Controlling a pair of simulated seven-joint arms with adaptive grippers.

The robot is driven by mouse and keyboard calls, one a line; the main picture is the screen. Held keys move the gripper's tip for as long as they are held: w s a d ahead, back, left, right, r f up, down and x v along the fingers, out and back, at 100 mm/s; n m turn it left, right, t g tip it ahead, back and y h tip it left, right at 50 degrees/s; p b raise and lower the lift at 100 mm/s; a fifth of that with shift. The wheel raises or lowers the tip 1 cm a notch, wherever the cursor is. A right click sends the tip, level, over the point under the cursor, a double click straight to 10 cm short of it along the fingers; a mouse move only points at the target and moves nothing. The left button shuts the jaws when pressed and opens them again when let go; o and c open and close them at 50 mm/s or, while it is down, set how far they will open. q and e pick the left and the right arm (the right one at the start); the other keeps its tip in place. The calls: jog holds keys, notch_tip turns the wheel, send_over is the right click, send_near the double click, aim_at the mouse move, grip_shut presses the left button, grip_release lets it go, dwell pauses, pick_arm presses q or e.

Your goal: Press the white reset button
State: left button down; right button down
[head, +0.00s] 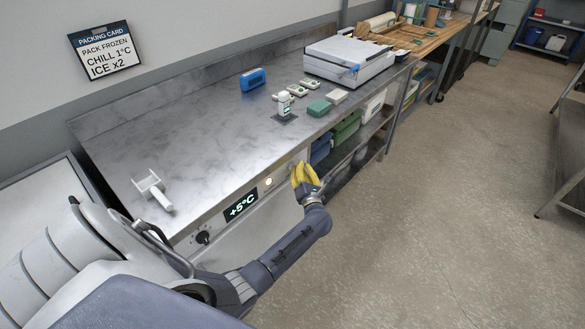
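A round white button (268,181) sits on the front panel of the steel counter, right of a dark display (242,205) reading +5°C. A black knob (203,237) is at the panel's left end. My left gripper (301,172), with yellow fingers, is in front of the panel, to the right of the white button and apart from it in the picture. The fingers lie close together, and I cannot tell whether they are open or shut. No object shows between them. My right gripper is not in view.
The steel counter (190,128) holds a white bracket-like item (153,190), a blue block (252,79), a small white bottle (284,104), several small packs and a white lidded box (349,60). Bins (346,128) stand on the shelf below.

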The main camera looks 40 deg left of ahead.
pick_arm(q)
jog(key=shift+a, duration=0.5)
dwell(1.1)
jog(key=shift+d, duration=0.2)
jog(key=shift+s+d, duration=0.1)
jog(key=shift+d, duration=0.6)
jog(key=shift+d, duration=0.2)
jog(key=shift+s+d, duration=0.2)
jog(key=shift+d, duration=2.1)
